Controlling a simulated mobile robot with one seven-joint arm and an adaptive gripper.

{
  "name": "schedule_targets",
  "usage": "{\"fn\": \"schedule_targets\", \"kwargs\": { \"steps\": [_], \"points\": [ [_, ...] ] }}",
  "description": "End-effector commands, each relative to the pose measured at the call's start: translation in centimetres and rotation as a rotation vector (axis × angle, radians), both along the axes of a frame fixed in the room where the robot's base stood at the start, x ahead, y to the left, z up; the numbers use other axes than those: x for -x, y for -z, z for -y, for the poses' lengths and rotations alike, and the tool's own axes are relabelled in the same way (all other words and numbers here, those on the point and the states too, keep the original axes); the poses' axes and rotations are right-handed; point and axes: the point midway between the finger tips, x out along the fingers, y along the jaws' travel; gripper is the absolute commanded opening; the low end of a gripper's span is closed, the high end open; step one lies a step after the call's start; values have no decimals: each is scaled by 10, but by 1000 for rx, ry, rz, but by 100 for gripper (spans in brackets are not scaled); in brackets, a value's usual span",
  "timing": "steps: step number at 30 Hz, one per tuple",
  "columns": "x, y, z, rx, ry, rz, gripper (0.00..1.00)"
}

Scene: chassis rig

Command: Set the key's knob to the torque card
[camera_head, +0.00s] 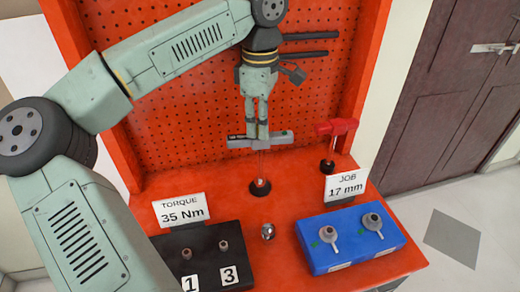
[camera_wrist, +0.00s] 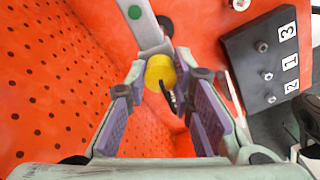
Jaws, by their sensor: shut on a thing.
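A grey T-handled key (camera_head: 279,139) stands upright in a black round base (camera_head: 260,187) on the red bench. My gripper (camera_head: 257,132) points down at the middle of its handle. In the wrist view my gripper (camera_wrist: 160,78) has its purple pads on either side of the key's yellow knob (camera_wrist: 158,68) and is shut on it. A dark pointer shows by the knob. The handle (camera_wrist: 146,30) carries a green dot. I cannot read any scale at the knob. The torque card (camera_head: 180,210) reads 35 Nm.
A red T-handled key (camera_head: 337,128) stands at right by the job card (camera_head: 345,188), reading 17 mm. A blue tray (camera_head: 335,262) holds two sockets. A shiny metal piece (camera_head: 267,231) lies between it and a black numbered block (camera_head: 214,284). A red pegboard (camera_head: 190,141) rises behind.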

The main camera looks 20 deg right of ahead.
Motion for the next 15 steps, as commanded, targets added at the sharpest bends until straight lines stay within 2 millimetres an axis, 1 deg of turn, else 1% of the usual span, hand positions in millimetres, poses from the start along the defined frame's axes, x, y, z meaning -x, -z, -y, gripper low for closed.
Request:
{"fn": "schedule_targets", "kwargs": {
  "steps": [15],
  "points": [
    [0, 0, 0, 0, 222, -2, 6]
  ]
}}
